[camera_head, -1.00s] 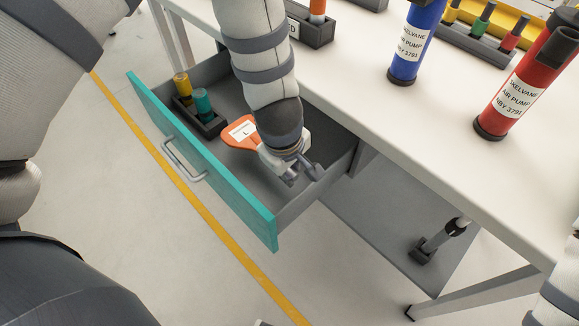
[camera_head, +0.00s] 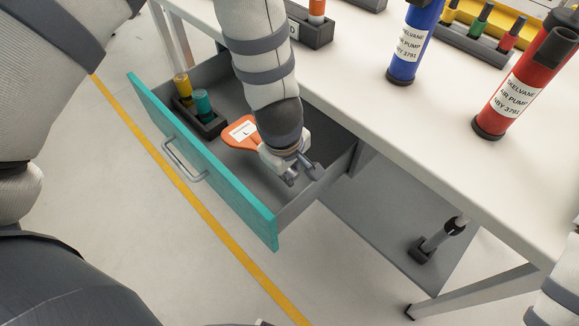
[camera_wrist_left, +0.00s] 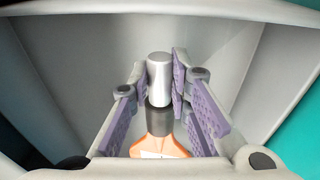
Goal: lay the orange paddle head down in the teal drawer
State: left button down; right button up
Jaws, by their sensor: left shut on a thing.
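The orange paddle head (camera_head: 238,136), with a white label marked L, is inside the open teal drawer (camera_head: 235,194), low over the grey floor. I cannot tell whether it touches the floor. My left gripper (camera_head: 304,172) reaches down into the drawer's right part and is shut on the paddle head. In the left wrist view, the paddle head's orange part (camera_wrist_left: 158,149), black collar and silver stub show between the purple finger pads. My forearm hides part of the paddle in the head view. My right gripper is out of view.
A dark holder (camera_head: 207,125) with a yellow and a teal cylinder stands in the drawer's left part. The white table (camera_head: 400,130) above carries a blue pump (camera_head: 412,45), a red pump (camera_head: 520,90) and holders. The drawer floor near its front is clear.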

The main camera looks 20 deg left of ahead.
aim_at(289, 189)
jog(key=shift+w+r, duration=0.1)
